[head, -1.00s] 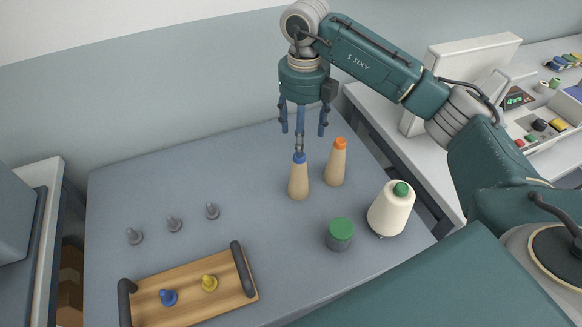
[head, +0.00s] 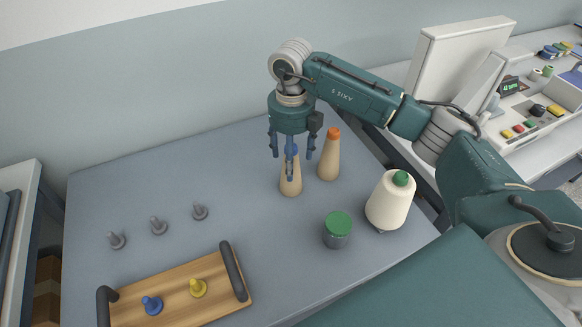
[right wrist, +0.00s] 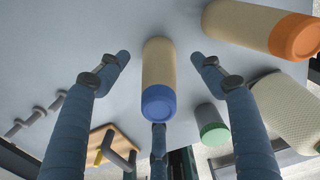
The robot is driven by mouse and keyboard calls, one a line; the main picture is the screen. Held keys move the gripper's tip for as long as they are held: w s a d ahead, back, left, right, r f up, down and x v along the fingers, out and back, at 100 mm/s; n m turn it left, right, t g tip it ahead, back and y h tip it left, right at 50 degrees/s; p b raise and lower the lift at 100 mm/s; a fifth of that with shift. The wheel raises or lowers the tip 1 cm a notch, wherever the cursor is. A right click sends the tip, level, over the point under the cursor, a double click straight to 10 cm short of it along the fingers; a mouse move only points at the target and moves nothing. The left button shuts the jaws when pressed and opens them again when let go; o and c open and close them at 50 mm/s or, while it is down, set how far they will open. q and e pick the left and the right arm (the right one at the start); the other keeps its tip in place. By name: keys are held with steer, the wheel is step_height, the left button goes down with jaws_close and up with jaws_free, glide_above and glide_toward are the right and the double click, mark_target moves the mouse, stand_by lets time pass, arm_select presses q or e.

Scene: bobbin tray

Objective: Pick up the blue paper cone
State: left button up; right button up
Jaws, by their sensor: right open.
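The blue paper cone, a tan cone with a blue tip, stands upright on the grey table in the head view (head: 291,186). It also shows in the right wrist view (right wrist: 158,68), tip towards the camera. My right gripper (head: 291,160) is open, pointing down with its fingers around the cone's upper part. In the right wrist view, my right gripper's (right wrist: 160,66) two side fingers stand apart on either side of the cone. Its third finger is close to the blue tip; I cannot tell whether it touches. My left gripper is not in view.
An orange-tipped cone (head: 329,163) stands close on the right. A cream thread cone (head: 387,207) and a green-lidded grey jar (head: 337,235) stand nearer. A wooden tray (head: 225,299) holds blue and yellow pegs. Several grey pegs (head: 158,226) stand left; the table's back left is clear.

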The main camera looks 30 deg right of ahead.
step_height(320, 180, down, 5)
steer(key=shift+s+a+p, duration=0.1)
steer(key=shift+p, duration=0.95)
steer(key=shift+f, duration=0.3)
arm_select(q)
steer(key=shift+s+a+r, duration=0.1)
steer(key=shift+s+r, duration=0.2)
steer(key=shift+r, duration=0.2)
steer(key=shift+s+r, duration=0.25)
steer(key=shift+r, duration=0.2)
arm_select(e)
steer(key=c, duration=1.2)
